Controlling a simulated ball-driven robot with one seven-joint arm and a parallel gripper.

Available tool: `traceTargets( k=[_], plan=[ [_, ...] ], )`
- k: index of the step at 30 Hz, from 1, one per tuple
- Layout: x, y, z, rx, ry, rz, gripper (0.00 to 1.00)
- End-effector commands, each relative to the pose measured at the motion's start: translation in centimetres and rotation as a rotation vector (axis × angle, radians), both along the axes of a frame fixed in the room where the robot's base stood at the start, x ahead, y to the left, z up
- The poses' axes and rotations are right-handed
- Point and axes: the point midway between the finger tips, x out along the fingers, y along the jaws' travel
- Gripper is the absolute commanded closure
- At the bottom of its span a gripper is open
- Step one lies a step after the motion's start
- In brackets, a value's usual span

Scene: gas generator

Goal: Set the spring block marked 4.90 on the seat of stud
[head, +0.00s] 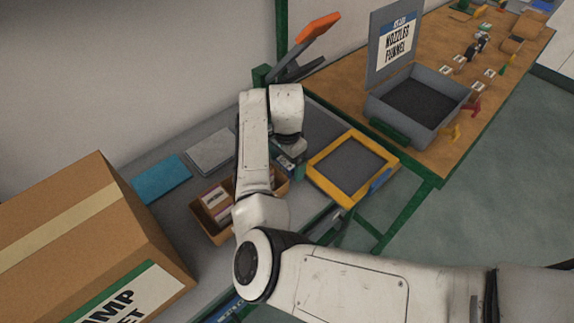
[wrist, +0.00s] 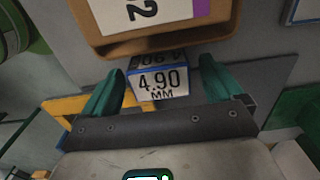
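The spring block marked 4.90 MM (wrist: 160,85) shows in the wrist view, its black-on-white label facing the camera with a blue stripe along the edge. My gripper (wrist: 162,78) has its two green fingers on either side of the block, with a small gap visible at each side. In the head view my gripper (head: 290,165) is down over the grey bench, mostly hidden by my arm, and the block cannot be made out clearly there. I cannot pick out the stud or its seat in either view.
A brown bin (head: 208,233) with labelled packs is close to my gripper; its edge (wrist: 150,47) shows in the wrist view. A yellow-framed tray (head: 321,183) lies to the right. A large cardboard box (head: 100,235) is at left. An open grey case (head: 447,120) stands on the wooden table.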

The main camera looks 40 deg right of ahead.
Motion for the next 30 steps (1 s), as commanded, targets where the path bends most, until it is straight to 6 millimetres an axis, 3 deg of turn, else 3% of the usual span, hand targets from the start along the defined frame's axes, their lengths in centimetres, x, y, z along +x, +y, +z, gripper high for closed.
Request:
traceTargets(
  k=[2, 22, 30],
  plan=[
    [0.01, 0.0, 0.03, 0.0, 0.0, 0.0, 0.14],
    [0.05, 0.0, 0.12, 0.0, -0.001, 0.0, 0.78],
    [0.07, 0.0, 0.31, -0.001, -0.001, 0.0, 0.8]
  ],
)
